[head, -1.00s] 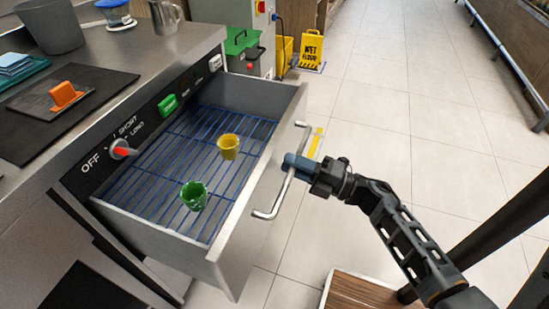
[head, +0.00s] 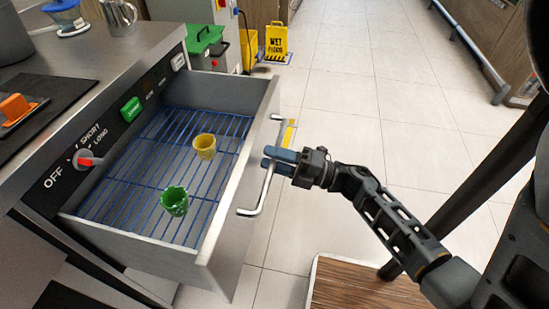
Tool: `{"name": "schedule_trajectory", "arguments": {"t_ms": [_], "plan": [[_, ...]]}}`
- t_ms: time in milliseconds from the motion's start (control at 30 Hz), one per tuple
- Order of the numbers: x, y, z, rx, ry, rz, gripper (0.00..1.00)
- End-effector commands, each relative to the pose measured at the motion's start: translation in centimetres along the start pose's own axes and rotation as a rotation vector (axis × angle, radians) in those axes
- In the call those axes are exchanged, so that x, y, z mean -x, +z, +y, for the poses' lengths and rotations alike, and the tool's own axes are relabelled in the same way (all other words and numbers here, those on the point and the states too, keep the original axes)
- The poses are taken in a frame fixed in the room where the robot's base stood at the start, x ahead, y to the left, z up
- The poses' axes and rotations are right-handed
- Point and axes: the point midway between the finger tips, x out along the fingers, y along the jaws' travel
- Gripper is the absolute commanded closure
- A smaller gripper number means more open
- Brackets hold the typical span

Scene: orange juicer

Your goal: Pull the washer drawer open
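The washer drawer (head: 232,250) is pulled well out of the steel counter front, on the left of the head view. Its metal bar handle (head: 252,205) runs along the front's outer face. My gripper (head: 272,158) is at the handle's middle, with its blue fingertips shut around the bar; the fingers partly hide the bar there. Inside the drawer, a yellow cup (head: 204,147) and a green jagged-rimmed cup (head: 174,201) stand on a blue wire rack (head: 125,200).
The counter front has a red-tipped OFF/SHORT/LONG knob (head: 86,160) and a green button (head: 131,109). A wooden-topped stand (head: 345,288) is below my arm. A yellow wet-floor sign (head: 277,40) stands farther back. The tiled floor to the right is largely clear.

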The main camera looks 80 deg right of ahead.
Motion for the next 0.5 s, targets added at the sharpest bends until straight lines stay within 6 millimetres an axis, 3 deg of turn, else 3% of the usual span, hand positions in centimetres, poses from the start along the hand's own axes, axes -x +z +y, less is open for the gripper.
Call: {"name": "schedule_trajectory", "arguments": {"t_ms": [167, 500], "plan": [[0.9, 0.0, -0.1, -0.002, -0.001, 0.000, 0.62], [6.2, 0.0, -0.2, -0.001, -0.002, 0.000, 0.62]]}}
